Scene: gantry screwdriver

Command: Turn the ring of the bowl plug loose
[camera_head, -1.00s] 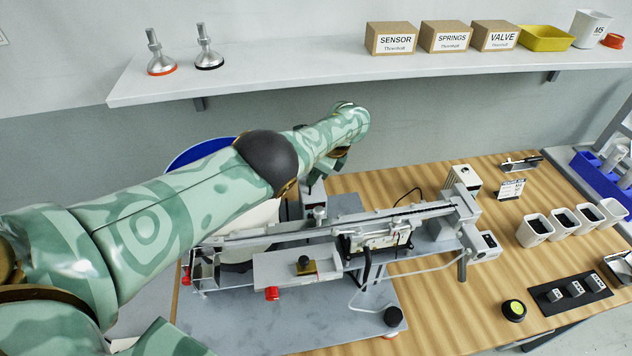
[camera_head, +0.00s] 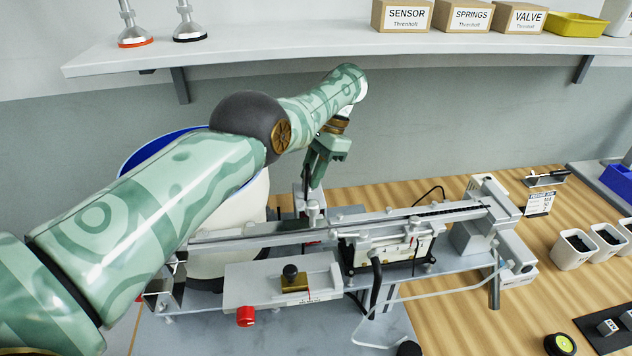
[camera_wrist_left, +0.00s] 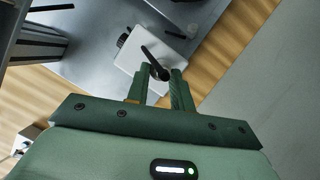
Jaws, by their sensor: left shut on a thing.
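My left gripper (camera_head: 316,180) points down behind the linear track, right of the bowl. In the left wrist view its fingers (camera_wrist_left: 160,82) are closed around a small dark plug-like part (camera_wrist_left: 157,70) on a light grey box (camera_wrist_left: 140,62). A black tail or cable slants up from this part. The ring itself is mostly hidden between the fingers, so I cannot tell how far it has turned. The feeder bowl (camera_head: 240,212), white with a blue inside, stands at the left, partly covered by my left arm. My right gripper does not show.
The track (camera_head: 400,216) crosses in front of my gripper. A shelf (camera_head: 330,57) with boxes runs behind. White cups (camera_head: 573,250) stand on the wooden table at the right.

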